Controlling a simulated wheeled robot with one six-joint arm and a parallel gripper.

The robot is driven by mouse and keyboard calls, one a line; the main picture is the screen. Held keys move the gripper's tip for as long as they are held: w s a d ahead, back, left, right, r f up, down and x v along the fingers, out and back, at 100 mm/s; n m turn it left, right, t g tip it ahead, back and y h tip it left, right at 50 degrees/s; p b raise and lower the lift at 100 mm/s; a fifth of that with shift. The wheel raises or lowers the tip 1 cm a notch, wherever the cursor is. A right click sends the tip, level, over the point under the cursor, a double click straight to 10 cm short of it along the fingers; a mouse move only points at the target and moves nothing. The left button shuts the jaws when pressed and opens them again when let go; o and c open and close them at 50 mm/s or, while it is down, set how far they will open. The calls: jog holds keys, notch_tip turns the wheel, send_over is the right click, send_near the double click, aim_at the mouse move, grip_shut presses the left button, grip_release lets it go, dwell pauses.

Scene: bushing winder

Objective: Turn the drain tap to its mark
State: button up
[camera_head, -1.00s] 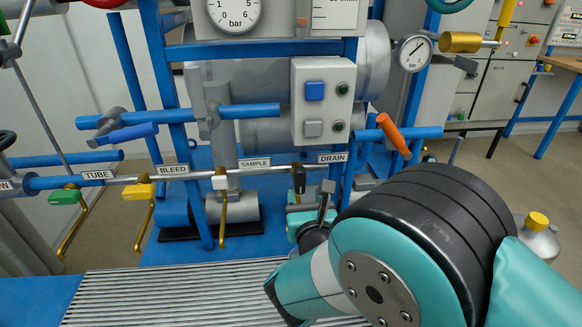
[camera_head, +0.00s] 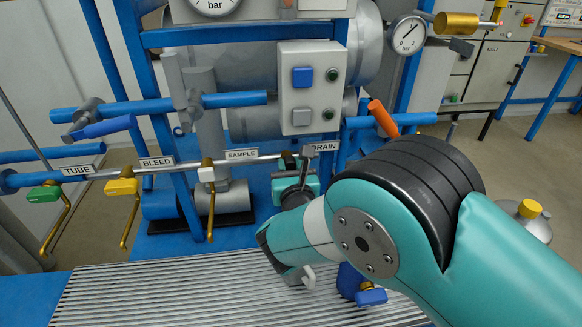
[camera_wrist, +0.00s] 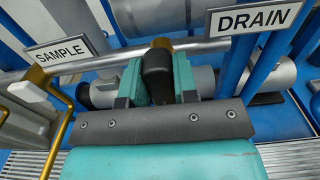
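The drain tap (camera_wrist: 157,68) has a dark handle on the pipe between the SAMPLE and DRAIN labels in the wrist view. My gripper (camera_wrist: 160,75) has one teal finger on each side of this handle, and the handle fills the gap between them. In the head view my gripper hides most of the tap. I cannot make out the tap's mark in either view.
The sample tap (camera_head: 207,172), yellow bleed tap (camera_head: 121,187) and green tube tap (camera_head: 44,193) stand along the same pipe (camera_head: 105,174) to the left. A button box (camera_head: 302,97) hangs above. An orange handle (camera_head: 383,118) is close above my arm. A slatted grating (camera_head: 170,290) lies below.

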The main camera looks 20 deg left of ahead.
jog(key=shift+m+b, duration=0.3)
jog(key=shift+m, duration=0.1)
jog(key=m, duration=0.1)
jog(key=m+b, duration=0.2)
jog(key=shift+w+d+f+m, duration=0.1)
jog(key=shift+d+f+m, duration=0.1)
jog(key=shift+f+m, duration=0.1)
jog(key=m+b, duration=0.2)
jog(key=m, duration=0.1)
jog(key=m+b, duration=0.1)
jog(key=shift+w+d+f+m+b, duration=0.1)
jog(key=shift+d+f+m+b, duration=0.05)
jog(key=shift+d+m+b, duration=0.2)
jog(key=shift+w+d+f+m+b, duration=0.1)
jog(key=shift+f+m+b, duration=0.1)
jog(key=shift+m+b, duration=1.95)
jog(key=shift+w+f+m+b, duration=0.1)
jog(key=shift+f+m+b, duration=0.05)
jog(key=shift+m+b, duration=1.9)
jog(key=shift+m, duration=0.35)
jog(key=o, duration=0.9)
jog(key=shift+r, duration=0.1)
